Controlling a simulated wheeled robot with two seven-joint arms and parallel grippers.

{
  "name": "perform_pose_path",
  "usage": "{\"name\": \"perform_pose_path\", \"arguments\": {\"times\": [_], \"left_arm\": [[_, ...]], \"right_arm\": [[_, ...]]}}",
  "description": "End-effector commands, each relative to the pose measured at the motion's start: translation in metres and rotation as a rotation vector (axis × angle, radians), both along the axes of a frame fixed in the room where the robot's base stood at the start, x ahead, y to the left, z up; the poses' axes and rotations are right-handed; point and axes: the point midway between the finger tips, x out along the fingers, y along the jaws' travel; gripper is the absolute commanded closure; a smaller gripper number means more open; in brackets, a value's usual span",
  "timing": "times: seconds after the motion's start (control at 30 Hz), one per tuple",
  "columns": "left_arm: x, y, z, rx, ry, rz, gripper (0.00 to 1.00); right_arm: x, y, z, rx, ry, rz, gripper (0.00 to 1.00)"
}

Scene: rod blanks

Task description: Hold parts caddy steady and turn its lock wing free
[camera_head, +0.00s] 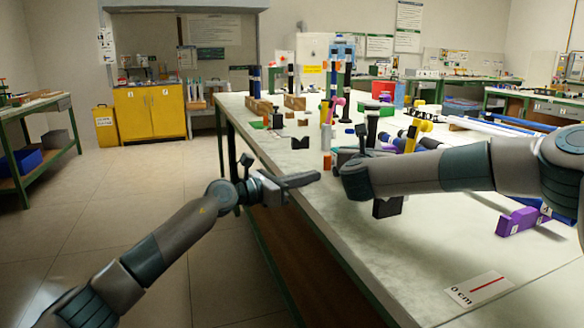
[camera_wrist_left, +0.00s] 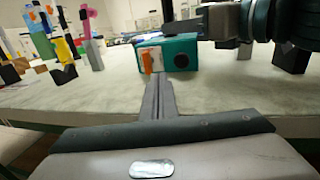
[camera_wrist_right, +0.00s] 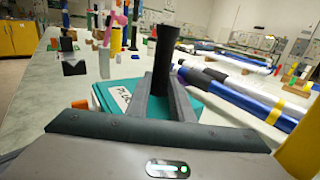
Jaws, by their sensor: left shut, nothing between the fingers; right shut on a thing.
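The parts caddy is a teal box with a white label in the right wrist view (camera_wrist_right: 104,92); its end shows in the left wrist view (camera_wrist_left: 195,50). In the head view it is mostly hidden behind my right arm. My right gripper (camera_wrist_right: 163,80) is shut on its black upright handle (camera_wrist_right: 166,45). The orange lock wing (camera_wrist_left: 147,63) stands roughly upright on a pale plate on the caddy's end; it also shows at the box's left in the right wrist view (camera_wrist_right: 80,104). My left gripper (camera_head: 318,176) is shut and empty, its tips just short of the wing; contact is not clear.
Blue and white rods (camera_wrist_right: 245,100) lie right of the caddy. Several coloured posts and blocks stand farther back on the bench (camera_head: 430,270). A purple block (camera_head: 518,221) and a scale card (camera_head: 480,288) lie nearer. The front bench area is mostly clear.

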Motion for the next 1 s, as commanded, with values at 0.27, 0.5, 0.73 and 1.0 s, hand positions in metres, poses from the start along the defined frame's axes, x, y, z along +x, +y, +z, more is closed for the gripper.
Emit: {"name": "perform_pose_path", "arguments": {"times": [0.27, 0.5, 0.73, 1.0], "left_arm": [[0.008, -0.027, 0.001, -0.001, 0.0, -0.001, 1.0], [0.011, -0.035, 0.0, 0.0, 0.0, 0.0, 1.0], [0.011, -0.036, 0.0, 0.0, 0.0, 0.0, 1.0], [0.012, -0.036, 0.001, 0.0, 0.0, 0.0, 1.0]], "right_arm": [[0.0, 0.0, 0.0, 0.0, 0.0, 0.0, 1.0], [0.0, 0.0, 0.0, 0.0, 0.0, 0.0, 1.0], [0.0, 0.0, 0.0, 0.0, 0.0, 0.0, 1.0], [0.0, 0.0, 0.0, 0.0, 0.0, 0.0, 1.0]]}}
